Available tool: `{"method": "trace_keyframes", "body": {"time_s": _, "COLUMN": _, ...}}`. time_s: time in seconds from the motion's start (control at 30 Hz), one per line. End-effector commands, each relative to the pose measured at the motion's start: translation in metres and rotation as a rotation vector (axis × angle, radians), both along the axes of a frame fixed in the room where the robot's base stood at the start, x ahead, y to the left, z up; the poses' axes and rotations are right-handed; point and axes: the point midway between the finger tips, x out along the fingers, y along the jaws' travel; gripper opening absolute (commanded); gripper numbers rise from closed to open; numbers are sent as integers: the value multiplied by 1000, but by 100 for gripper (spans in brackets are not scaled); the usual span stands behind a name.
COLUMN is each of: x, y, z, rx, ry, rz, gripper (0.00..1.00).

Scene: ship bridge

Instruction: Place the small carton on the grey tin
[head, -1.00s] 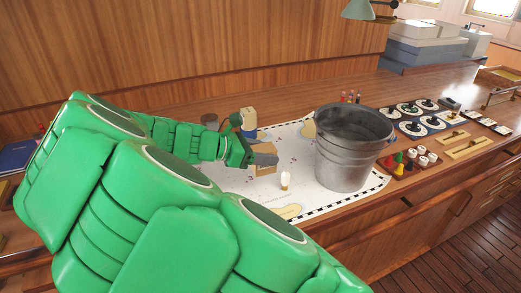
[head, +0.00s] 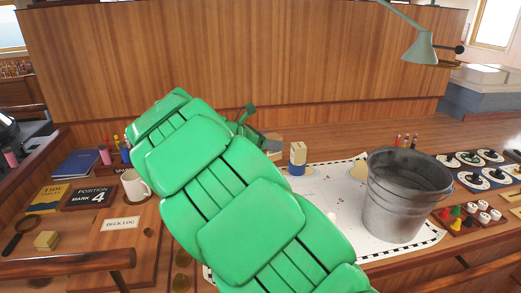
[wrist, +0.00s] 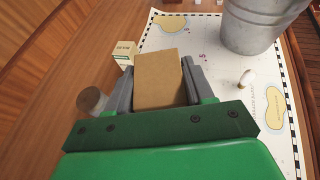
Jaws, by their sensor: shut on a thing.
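The small carton, a plain brown box (wrist: 158,80), is between the two grey fingers of my gripper (wrist: 160,72) in the wrist view. My gripper is shut on it. A small squat tin (wrist: 91,101) with greyish sides and a brownish top stands on the wood left of my left finger in the wrist view. The carton is apart from it. The tin is hidden behind my arm in the head view.
A large metal bucket (head: 400,200) stands on the chart (head: 330,205). A small white-topped piece (wrist: 246,78) is on the chart. A mug (head: 135,185) and books lie left.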

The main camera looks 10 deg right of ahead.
Motion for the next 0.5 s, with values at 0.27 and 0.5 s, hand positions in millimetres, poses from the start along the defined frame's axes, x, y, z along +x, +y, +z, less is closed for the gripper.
{"method": "trace_keyframes", "body": {"time_s": 0.27, "x": 59, "y": 0, "z": 32, "rx": 2, "ry": -2, "rz": 66, "gripper": 19}}
{"method": "trace_keyframes", "body": {"time_s": 0.5, "x": 77, "y": -4, "z": 47, "rx": 0, "ry": -2, "rz": 84, "gripper": 19}}
